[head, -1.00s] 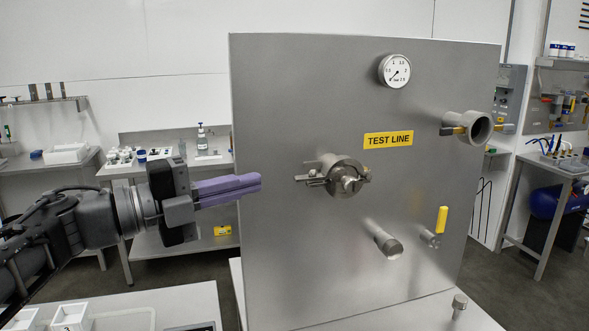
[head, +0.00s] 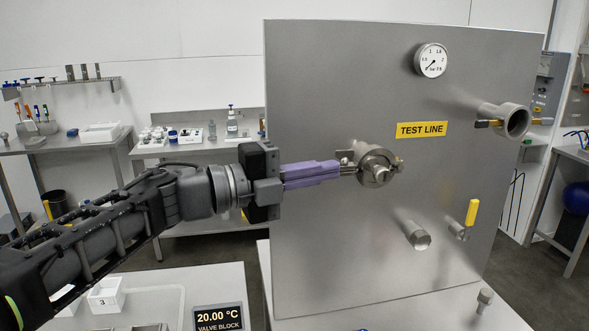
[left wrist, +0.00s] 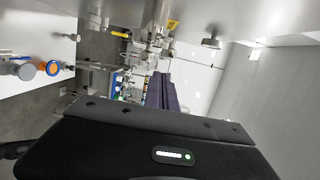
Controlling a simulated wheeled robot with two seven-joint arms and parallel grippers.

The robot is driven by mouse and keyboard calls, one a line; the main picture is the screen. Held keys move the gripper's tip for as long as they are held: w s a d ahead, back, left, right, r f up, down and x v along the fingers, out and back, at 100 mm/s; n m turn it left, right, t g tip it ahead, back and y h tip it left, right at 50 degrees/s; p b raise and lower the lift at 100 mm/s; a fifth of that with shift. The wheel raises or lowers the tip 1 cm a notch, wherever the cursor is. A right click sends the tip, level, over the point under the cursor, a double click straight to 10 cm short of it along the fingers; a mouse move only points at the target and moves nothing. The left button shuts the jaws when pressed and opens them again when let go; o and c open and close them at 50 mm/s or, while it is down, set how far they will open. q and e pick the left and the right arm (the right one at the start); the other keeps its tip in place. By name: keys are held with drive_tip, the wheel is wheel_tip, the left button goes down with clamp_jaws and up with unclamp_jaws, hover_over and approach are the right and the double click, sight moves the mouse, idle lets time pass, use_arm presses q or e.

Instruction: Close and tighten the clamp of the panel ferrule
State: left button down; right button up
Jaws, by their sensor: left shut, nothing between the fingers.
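The panel ferrule (head: 376,167) is a round metal fitting with a clamp around it, standing out from the middle of the steel panel below the TEST LINE label (head: 422,130). The clamp's arm or wing (head: 345,157) sticks out on the ferrule's left side. My left gripper (head: 339,173) is shut and empty, its purple fingers pointing right. Its tips are at the clamp's left side and cover part of it; I cannot tell whether they touch. In the left wrist view the purple fingers (left wrist: 161,92) point at metal fittings (left wrist: 156,38). My right gripper is not in view.
A pressure gauge (head: 431,60) is above. A wide pipe port (head: 513,121) is at the upper right. A capped stub (head: 418,235) and a yellow-handled valve (head: 471,211) are below.

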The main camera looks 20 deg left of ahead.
sight(345, 156)
use_arm(q)
drive_tip(key=w+p, duration=0.1)
drive_tip(key=w, duration=0.4)
drive_tip(key=shift+w+a, duration=0.1)
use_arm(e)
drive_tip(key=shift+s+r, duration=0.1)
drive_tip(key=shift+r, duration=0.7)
use_arm(q)
drive_tip(key=shift+a+m+g+h+p, duration=0.1)
drive_tip(key=shift+m+g+h+p, duration=0.3)
drive_tip(key=shift+g, duration=0.1)
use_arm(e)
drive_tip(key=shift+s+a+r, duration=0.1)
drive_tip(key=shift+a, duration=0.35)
